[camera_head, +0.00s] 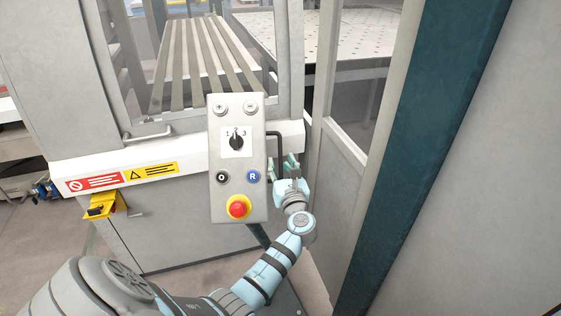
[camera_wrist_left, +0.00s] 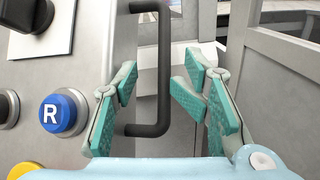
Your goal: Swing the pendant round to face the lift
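The pendant (camera_head: 238,180) is a light grey control box in the middle of the head view. Its front, with a rotary switch, an R button and a red stop button, faces me. A black bar handle (camera_head: 281,150) stands out from its right side. My left gripper (camera_head: 284,167) is at that side, by the lower part of the handle. In the left wrist view, the handle (camera_wrist_left: 164,70) runs between the spread green finger pads of the gripper (camera_wrist_left: 156,95), with gaps on both sides. The left gripper is open. My right gripper is not in view.
A machine cabinet (camera_head: 195,235) with a window stands behind the pendant. A glazed frame (camera_head: 345,150) and a dark teal post (camera_head: 425,140) stand close to the right of my left arm. A yellow device (camera_head: 102,206) hangs at the left. Floor shows at lower left.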

